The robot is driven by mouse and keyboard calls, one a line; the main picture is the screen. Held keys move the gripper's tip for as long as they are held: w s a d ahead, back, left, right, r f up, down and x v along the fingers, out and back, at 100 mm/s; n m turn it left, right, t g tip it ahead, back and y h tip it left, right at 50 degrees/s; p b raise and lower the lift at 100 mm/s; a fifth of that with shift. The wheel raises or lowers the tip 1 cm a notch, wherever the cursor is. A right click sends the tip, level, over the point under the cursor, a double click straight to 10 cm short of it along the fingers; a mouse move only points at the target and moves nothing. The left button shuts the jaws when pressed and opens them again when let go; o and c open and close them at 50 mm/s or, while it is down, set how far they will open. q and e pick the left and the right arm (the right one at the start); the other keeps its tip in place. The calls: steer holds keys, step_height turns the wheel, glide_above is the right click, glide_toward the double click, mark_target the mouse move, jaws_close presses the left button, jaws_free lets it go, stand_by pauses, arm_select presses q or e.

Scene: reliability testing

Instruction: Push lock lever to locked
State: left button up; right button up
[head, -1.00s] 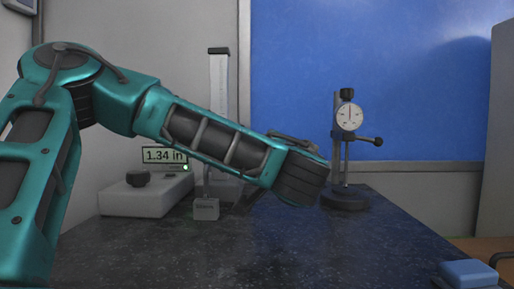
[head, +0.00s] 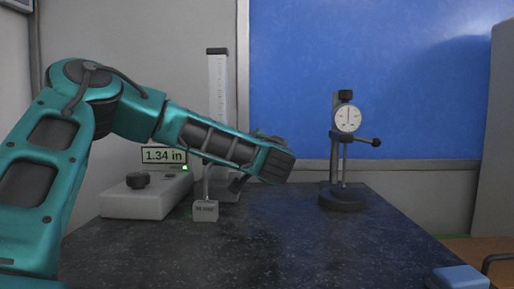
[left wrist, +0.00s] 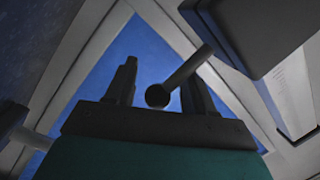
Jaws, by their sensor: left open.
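A lever with a round black knob (left wrist: 158,95) on a grey rod shows in the left wrist view. It runs down from beside a large dark block (left wrist: 250,35). My left gripper (left wrist: 158,68) is open, and the knob appears between its two dark fingers in that view; I cannot tell whether they touch it. In the head view my left arm crosses in front of the upright scale column (head: 217,90), hiding its middle, and the lever cannot be made out there. My right gripper is not in view.
A grey box (head: 147,197) with a black knob and a 1.34 in display (head: 164,155) stands at the left. A small grey block (head: 206,210) sits below the column. A dial gauge stand (head: 343,200) is at the right. The dark front tabletop (head: 280,250) is clear.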

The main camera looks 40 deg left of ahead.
arm_select(q)
steer(key=shift+f, duration=0.1)
jaws_close()
stand_by(0.5)
